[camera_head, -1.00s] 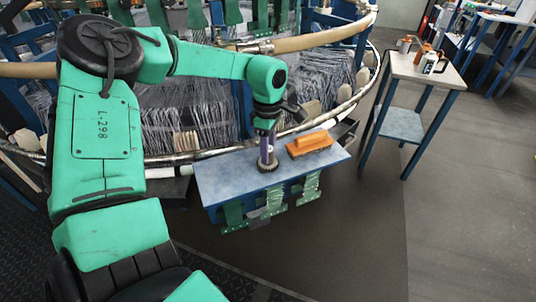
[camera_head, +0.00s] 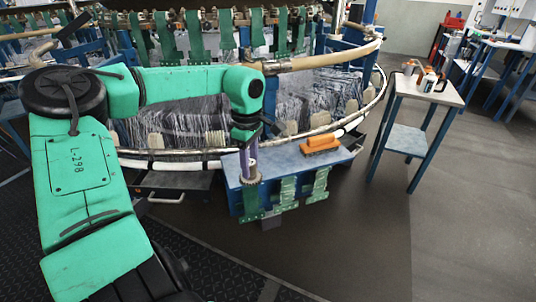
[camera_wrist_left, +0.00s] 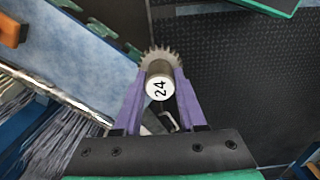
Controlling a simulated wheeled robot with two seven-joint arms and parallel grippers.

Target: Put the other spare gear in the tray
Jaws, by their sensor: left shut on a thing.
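My left gripper (camera_head: 250,165) points down at the left front part of the blue-topped bench. It is shut on a spare gear (camera_head: 252,181), a grey toothed wheel. In the left wrist view the gear (camera_wrist_left: 160,54) sits between the purple fingertips (camera_wrist_left: 160,78), with its hub, marked 24, facing the camera. There the gear shows against dark floor, just beside the bench top's edge (camera_wrist_left: 85,60). My right gripper is not in view. I cannot tell for sure which thing is the tray; a dark flat shelf or tray (camera_head: 172,180) shows below the loom at left.
An orange brush (camera_head: 320,145) lies on the bench top (camera_head: 285,163). Green straps (camera_head: 288,192) hang at the bench's front. The loom's round rail (camera_head: 200,152) runs behind it. A side table (camera_head: 425,90) with bottles stands at right. The floor (camera_head: 340,230) in front is clear.

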